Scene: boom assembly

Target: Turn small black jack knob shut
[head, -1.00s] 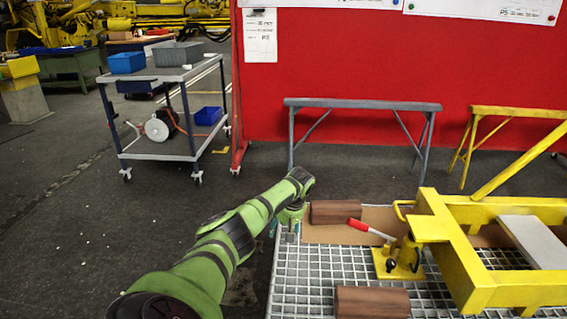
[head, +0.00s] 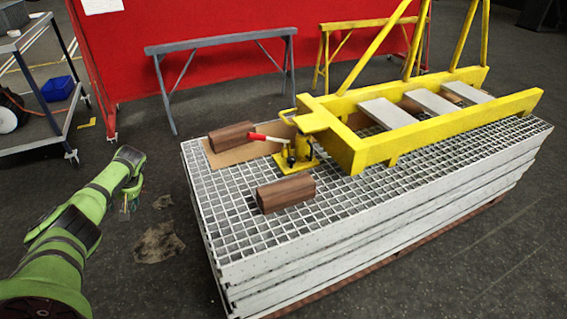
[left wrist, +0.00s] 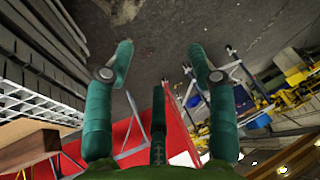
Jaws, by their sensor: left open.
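The yellow jack (head: 297,160) stands on the grating at the near-left end of the yellow boom frame (head: 352,148). Its red handle (head: 265,137) points left. A small black knob (head: 291,159) shows low on the jack; it is too small to tell how far it is turned. My left gripper (head: 128,206) hangs over the floor left of the grating stack, well apart from the jack. My right gripper is not in view.
The grating stack (head: 232,250) has brown wooden blocks (head: 286,193) on it, one nearer than the jack and one (head: 231,136) behind it on the left. A grey trestle (head: 222,46) stands behind. A cart (head: 62,130) is at the far left.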

